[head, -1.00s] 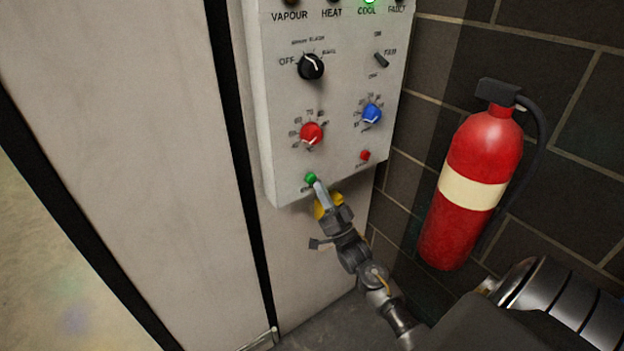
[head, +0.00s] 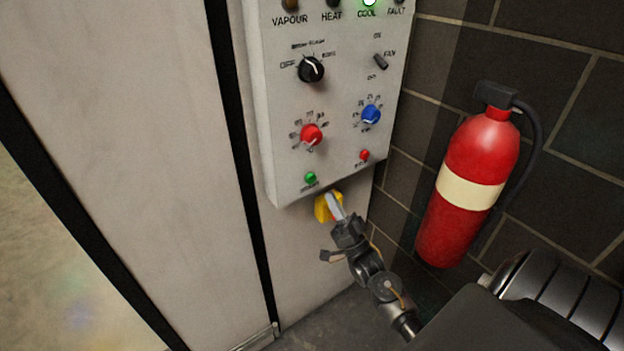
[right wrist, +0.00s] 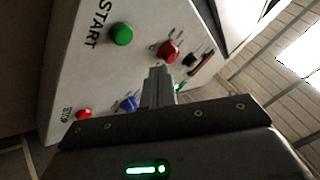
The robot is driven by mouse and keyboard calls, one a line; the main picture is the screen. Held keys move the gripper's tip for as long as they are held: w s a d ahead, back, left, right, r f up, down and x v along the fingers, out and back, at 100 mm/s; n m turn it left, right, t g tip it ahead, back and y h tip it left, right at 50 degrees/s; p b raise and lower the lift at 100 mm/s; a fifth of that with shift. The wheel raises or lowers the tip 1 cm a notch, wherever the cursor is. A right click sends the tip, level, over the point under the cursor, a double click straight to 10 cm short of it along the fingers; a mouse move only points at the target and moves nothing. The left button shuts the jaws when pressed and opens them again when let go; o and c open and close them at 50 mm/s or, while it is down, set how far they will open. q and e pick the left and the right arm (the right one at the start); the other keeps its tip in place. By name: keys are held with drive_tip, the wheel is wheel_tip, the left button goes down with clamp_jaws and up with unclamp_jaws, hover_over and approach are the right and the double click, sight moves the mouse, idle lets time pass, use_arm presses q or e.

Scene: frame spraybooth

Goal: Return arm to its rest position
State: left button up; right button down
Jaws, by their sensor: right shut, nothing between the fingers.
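My right gripper (head: 335,205) is shut and empty. In the head view it is below the lower edge of the white control panel (head: 285,120), in front of a yellow part (head: 323,208) mostly hidden behind it. Its fingertips are apart from the green start button (head: 310,178), which sits just above them. In the right wrist view the shut fingers (right wrist: 158,75) point toward the panel face, with the green button (right wrist: 122,34) up and to the left. My left gripper is not in view.
A red fire extinguisher (head: 469,185) stands against the dark block wall (head: 560,75) to the right. The panel carries a black knob (head: 311,69), a red knob (head: 311,135), a blue knob (head: 371,114) and a small red button (head: 364,155). A green lamp (head: 369,3) glows above COOL.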

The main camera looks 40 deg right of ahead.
idle(0.7)
drive_tip(key=w+f+n+g+h, duration=0.3)
drive_tip(key=f+g, duration=0.5)
drive_tip(key=f, duration=1.3)
drive_tip(key=s+a+f+n+g, duration=0.1)
drive_tip(key=s+f+g, duration=0.25)
drive_tip(key=f, duration=0.65)
drive_tip(key=s+a+f+n+g, duration=0.1)
drive_tip(key=s+a+f+g, duration=0.2)
drive_tip(key=f, duration=0.6)
drive_tip(key=s+a+f+n+g, duration=0.25)
drive_tip(key=s+f+g, duration=0.35)
drive_tip(key=s+f, duration=0.9)
drive_tip(key=s+a+f+g, duration=0.2)
drive_tip(key=s+f, duration=0.1)
drive_tip(key=s, duration=0.9)
drive_tip(key=s+a+f+n+g, duration=0.1)
drive_tip(key=s+a+f+g, duration=0.1)
drive_tip(key=s, duration=1)
drive_tip(key=shift+a+f+g+y, duration=0.3)
drive_tip(key=shift+a+f+g, duration=0.1)
drive_tip(key=shift+a+g, duration=0.3)
